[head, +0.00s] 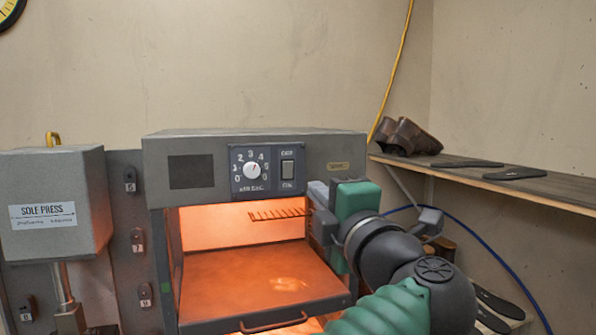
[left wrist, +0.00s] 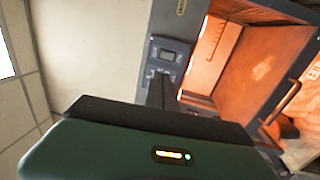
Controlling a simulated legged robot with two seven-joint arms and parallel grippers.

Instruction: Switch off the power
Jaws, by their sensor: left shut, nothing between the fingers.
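The power switch (head: 287,170) is a dark rocker on the oven's front panel, marked OFF above and ON below. Which way it is pressed is too small to tell. The panel also shows in the left wrist view (left wrist: 168,53). My left gripper (head: 317,192) is shut and empty, just right of and slightly below the switch, and appears apart from it. In the left wrist view its dark fingers (left wrist: 160,92) point toward the panel. My right gripper is not in view.
A white dial (head: 253,170) sits left of the switch. The oven (head: 185,140) glows orange inside, its door (head: 240,288) folded down. A sole press (head: 50,205) stands left. A shelf (head: 540,188) at right bears shoes (head: 408,137) and soles.

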